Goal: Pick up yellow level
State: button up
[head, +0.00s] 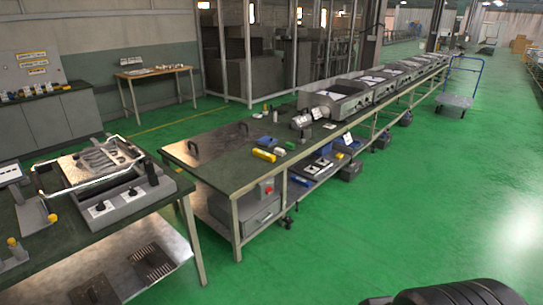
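A small yellow bar-shaped thing (264,155), which looks like the yellow level, lies on the dark top of the long workbench (215,172) near the middle of the head view. My gripper is not in view.
A heating unit with a metal frame (98,165) stands on the near-left table. Small blue (264,141) and white items lie by the yellow thing. Metal trays (330,103) line the bench further back. A blue-handled cart (455,100) stands beyond.

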aim_at(266, 156)
jog(key=i, duration=1.6)
jog(key=i+l+z, duration=0.1)
jog(key=i+z, duration=0.25)
jog(key=i, duration=1.75)
jog(key=i+u, duration=0.7)
jog(key=i+l, duration=0.05)
